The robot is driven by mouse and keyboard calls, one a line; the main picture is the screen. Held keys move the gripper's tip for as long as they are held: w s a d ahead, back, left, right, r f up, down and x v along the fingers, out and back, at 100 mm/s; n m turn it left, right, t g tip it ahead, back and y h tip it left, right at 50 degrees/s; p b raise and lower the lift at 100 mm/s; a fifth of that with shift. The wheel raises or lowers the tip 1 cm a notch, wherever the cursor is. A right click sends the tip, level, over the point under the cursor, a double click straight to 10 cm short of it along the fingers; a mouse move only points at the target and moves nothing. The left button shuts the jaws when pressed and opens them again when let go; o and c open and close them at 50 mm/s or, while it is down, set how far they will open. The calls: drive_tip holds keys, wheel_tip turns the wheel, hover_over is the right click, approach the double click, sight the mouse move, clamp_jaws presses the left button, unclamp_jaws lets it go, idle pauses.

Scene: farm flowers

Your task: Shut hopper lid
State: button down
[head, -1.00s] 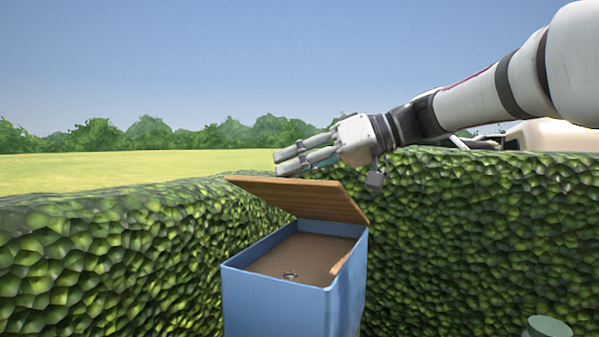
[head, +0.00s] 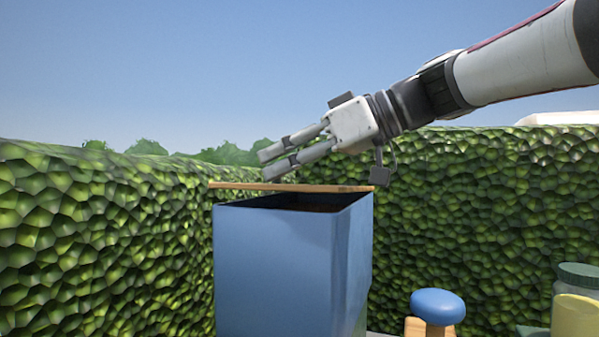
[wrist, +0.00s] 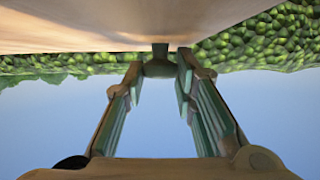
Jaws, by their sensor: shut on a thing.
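The hopper (head: 275,265) is a tall blue box in the middle of the head view. Its wooden lid (head: 235,186) shows nearly edge-on, with a dark gap between it and the front rim, so it stands partly open. My gripper (head: 266,166) reaches in from the right, its fingertips just above the lid's left part. In the wrist view, the lid's underside or face (wrist: 80,25) fills the top, and a dark green knob (wrist: 160,67) beside it sits between my fingertips. My gripper is shut on this knob. The knob is hidden in the head view.
Green hedge (head: 90,250) stands left of and behind the hopper. At the lower right are a blue-topped wooden thing (head: 437,306) and a jar with a green lid (head: 580,275). Open sky lies above the arm.

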drive_tip(key=shift+s+f+t+b, duration=0.1)
drive_tip(key=shift+f+t+b, duration=0.2)
drive_tip(key=shift+f+b, duration=1.1)
drive_tip(key=shift+f, duration=0.1)
drive_tip(key=c, duration=1.3)
unclamp_jaws()
drive_tip(key=shift+c, duration=0.2)
drive_tip(key=shift+n, duration=0.3)
drive_tip(key=shift+s, duration=0.1)
drive_tip(key=r+v, duration=0.1)
drive_tip(key=v, duration=1.1)
drive_tip(key=shift+a, duration=0.15)
drive_tip(key=shift+f, duration=0.1)
